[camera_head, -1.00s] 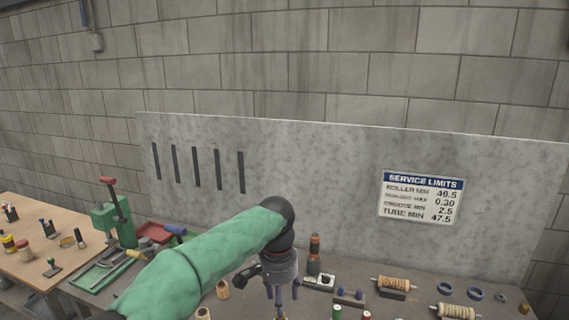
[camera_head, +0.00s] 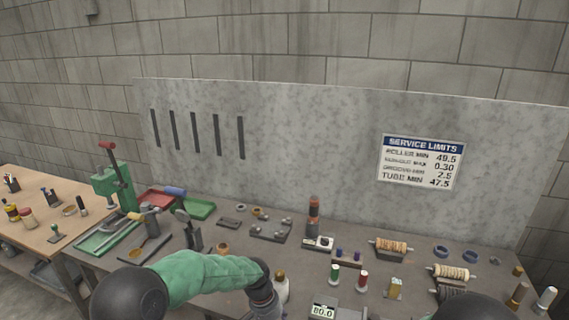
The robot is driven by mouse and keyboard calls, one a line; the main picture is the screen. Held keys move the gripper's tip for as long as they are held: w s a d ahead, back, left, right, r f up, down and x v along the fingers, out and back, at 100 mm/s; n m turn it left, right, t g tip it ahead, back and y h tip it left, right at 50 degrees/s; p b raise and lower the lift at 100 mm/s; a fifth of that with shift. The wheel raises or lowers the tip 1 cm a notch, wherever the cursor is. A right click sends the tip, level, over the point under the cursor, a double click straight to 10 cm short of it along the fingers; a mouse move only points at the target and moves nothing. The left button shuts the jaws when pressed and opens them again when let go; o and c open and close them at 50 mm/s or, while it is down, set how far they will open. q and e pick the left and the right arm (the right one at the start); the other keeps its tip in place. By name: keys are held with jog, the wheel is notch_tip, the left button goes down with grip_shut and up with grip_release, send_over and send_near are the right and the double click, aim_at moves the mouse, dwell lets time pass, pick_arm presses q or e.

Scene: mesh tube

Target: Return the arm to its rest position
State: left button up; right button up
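My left arm, in its green sleeve (camera_head: 215,275), comes in from the lower left. Its dark elbow (camera_head: 130,292) is at the bottom edge. The wrist (camera_head: 262,290) points down and runs out of the picture at the bottom, so the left gripper is hidden below the edge. No object is visible in its hold. A dark rounded part (camera_head: 472,307), probably of my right arm, shows at the bottom right; the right gripper is not in view.
The grey workbench (camera_head: 215,235) carries a green press (camera_head: 115,190), green and red trays, rollers (camera_head: 390,246), spools (camera_head: 335,273) and a display reading 80.0 (camera_head: 322,311). A grey slotted panel (camera_head: 310,150) with a service limits sign (camera_head: 421,162) stands behind. A wooden table (camera_head: 40,235) is at left.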

pick_arm(q)
jog(key=s+a+f+n+b, duration=0.3)
jog(key=s+f, duration=0.9)
jog(key=f, duration=0.2)
jog(key=s+a+f+n+h+b, duration=0.1)
jog(key=s+a+f+n, duration=0.3)
jog(key=s+f, duration=0.8)
notch_tip(320, 180, down, 2)
jog(key=shift+f+t+h+b, duration=0.1)
jog(key=shift+t+h+b, duration=0.25)
jog(key=shift+b, duration=0.55)
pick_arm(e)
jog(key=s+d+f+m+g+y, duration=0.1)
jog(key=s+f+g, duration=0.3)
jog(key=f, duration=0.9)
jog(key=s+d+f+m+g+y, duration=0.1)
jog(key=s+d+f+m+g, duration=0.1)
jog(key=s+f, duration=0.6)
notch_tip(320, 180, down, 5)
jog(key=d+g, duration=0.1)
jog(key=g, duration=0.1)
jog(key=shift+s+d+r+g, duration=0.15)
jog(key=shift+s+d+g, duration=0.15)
